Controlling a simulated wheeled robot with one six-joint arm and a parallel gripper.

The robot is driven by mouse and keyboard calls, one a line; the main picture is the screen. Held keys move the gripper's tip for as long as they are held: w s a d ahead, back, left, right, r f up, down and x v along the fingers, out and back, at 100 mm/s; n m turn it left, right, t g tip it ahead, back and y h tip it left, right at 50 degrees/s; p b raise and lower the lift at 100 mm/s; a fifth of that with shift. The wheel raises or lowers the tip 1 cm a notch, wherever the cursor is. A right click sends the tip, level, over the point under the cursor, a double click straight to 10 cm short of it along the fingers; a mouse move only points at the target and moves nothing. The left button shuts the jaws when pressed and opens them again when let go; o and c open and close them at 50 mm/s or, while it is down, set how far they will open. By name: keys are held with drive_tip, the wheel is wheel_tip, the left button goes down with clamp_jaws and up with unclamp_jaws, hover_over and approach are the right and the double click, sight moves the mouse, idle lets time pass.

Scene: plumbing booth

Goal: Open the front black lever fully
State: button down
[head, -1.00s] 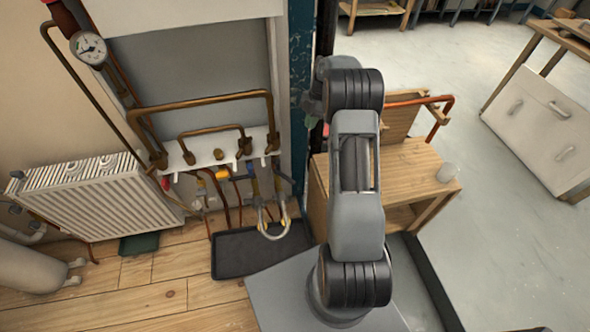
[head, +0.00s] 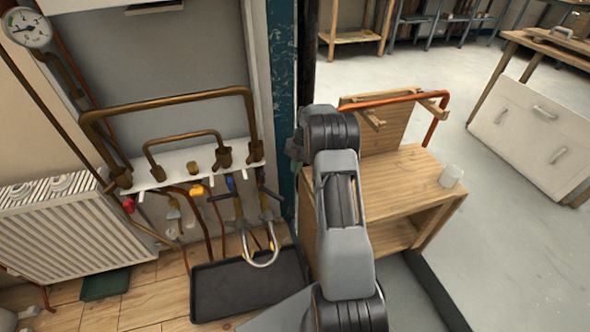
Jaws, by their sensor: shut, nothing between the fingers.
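Two dark levers sit on the valves below the white manifold plate (head: 180,169). The left dark lever (head: 221,197) sticks out sideways just under a blue handle. The right dark lever (head: 271,193) slants down to the right. I cannot tell for sure which of them is the front black lever, or how far either is turned. A silver U-shaped hose (head: 262,262) hangs below both valves. My gripper is hidden behind my own arm, which stands to the right of the valves, so its fingers do not show.
A red handle (head: 129,205) and a yellow handle (head: 197,190) are on the left pipes. A black tray (head: 220,305) lies on the floor below. The dark blue post (head: 281,100) and wooden bench (head: 400,185) are close to my arm. A radiator (head: 60,235) stands at left.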

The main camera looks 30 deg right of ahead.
sight(271, 193)
drive_tip(key=s+a+f+b, duration=0.3)
drive_tip(key=a+f, duration=0.3)
idle(0.3)
drive_tip(key=shift+a+f, duration=0.1)
drive_tip(key=shift+a, duration=0.05)
